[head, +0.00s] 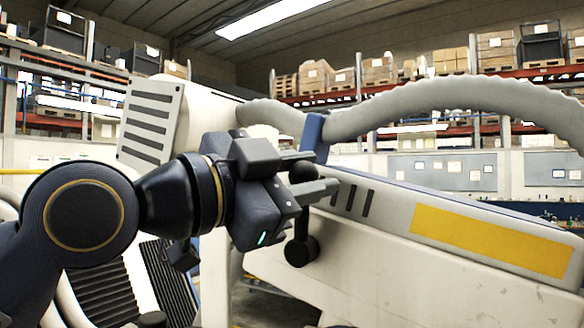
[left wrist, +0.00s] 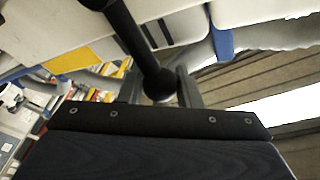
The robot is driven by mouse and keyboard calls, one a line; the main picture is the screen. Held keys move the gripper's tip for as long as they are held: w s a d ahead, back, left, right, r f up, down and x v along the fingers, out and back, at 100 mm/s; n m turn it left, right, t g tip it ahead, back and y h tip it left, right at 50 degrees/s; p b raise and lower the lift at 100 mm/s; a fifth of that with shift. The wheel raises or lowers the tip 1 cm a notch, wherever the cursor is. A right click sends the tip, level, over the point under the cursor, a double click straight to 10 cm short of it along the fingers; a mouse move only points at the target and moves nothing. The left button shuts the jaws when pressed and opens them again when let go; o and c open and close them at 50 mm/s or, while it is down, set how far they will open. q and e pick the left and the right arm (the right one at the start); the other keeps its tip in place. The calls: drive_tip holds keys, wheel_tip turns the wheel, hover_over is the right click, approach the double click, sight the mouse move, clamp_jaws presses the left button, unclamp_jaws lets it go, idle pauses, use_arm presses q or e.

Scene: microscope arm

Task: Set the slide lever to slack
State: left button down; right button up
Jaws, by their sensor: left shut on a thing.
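The slide lever (head: 300,225) is a black rod with a round hub at its lower end and a ball knob (head: 303,172) at its upper end. It is mounted on the side of the pale microscope arm (head: 430,225) and stands nearly upright in the head view. My left gripper (head: 313,172) reaches in from the left and is shut on the knob, one finger above and one below in the picture. The left wrist view shows the knob (left wrist: 160,85) between the two fingers, with the rod (left wrist: 133,38) running up and left. My right gripper is not in view.
A thick grey corrugated hose (head: 440,98) arches over the arm, held by a blue strap (head: 314,137). A yellow panel (head: 490,240) and dark vent slots (head: 352,200) mark the arm's side. A vented pale housing (head: 150,122) stands behind my left arm. Shelves with boxes line the background.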

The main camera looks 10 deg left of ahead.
use_arm(q)
drive_tip(key=shift+s+d+f+m, duration=0.1)
drive_tip(key=shift+d+m, duration=0.25)
drive_tip(key=shift+m, duration=0.05)
drive_tip(key=c, duration=1.1)
unclamp_jaws()
drive_tip(key=shift+d, duration=0.1)
drive_tip(key=shift+o, duration=0.2)
drive_tip(key=shift+s+a+f, duration=0.1)
drive_tip(key=shift+s+a, duration=0.2)
drive_tip(key=shift+a, duration=0.05)
drive_tip(key=b+v, duration=0.2)
drive_tip(key=v, duration=0.5)
